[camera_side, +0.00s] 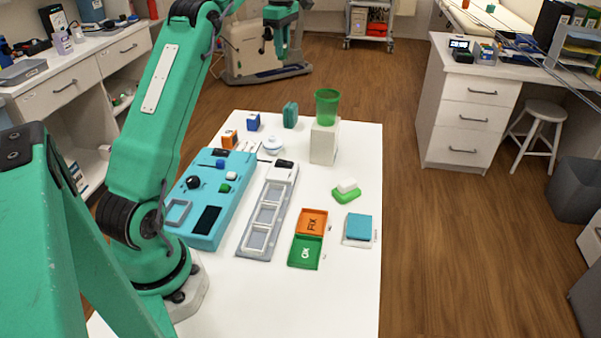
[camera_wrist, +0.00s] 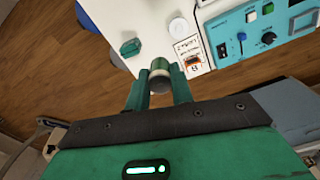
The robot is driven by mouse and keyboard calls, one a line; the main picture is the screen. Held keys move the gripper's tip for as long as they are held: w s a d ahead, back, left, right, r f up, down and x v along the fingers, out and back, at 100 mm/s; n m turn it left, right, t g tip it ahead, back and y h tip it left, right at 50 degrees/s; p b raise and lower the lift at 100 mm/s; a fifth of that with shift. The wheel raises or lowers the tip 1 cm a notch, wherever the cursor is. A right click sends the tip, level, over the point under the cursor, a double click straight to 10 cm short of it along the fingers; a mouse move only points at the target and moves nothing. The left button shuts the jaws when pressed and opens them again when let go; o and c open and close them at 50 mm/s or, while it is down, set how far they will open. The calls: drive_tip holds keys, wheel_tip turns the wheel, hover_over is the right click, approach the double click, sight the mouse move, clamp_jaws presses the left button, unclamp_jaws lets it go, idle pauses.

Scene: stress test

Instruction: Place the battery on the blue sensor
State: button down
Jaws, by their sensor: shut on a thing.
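My gripper (camera_side: 281,52) hangs high beyond the far end of the white table in the side view. In the wrist view my gripper (camera_wrist: 159,88) is shut on the battery (camera_wrist: 161,68), a green cylinder with a pale band and a dark grey end. The battery cannot be made out clearly in the side view. A small blue block (camera_side: 253,122), which looks like the blue sensor, stands at the table's far left. I cannot make it out in the wrist view; the held battery may hide it. The battery is apart from it.
An orange block (camera_side: 230,139) and a teal block (camera_side: 290,114) flank the blue one. A green cup (camera_side: 327,106) stands on a tall pale block (camera_side: 323,142). The blue control panel (camera_side: 232,181) and grey tray (camera_side: 268,213) lie nearer. The table's right side has bare room.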

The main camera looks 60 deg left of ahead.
drive_tip(key=s+a, duration=0.1)
drive_tip(key=a, duration=0.2)
hover_over(253, 115)
drive_tip(key=shift+n, duration=0.4)
wheel_tip(253, 115, down, 18)
drive_tip(key=shift+d+f, duration=0.1)
drive_tip(key=shift+f, duration=2.1)
drive_tip(key=shift+f, duration=0.1)
drive_tip(key=c, duration=1.2)
unclamp_jaws()
drive_tip(key=shift+c, duration=0.2)
wheel_tip(253, 115, up, 12)
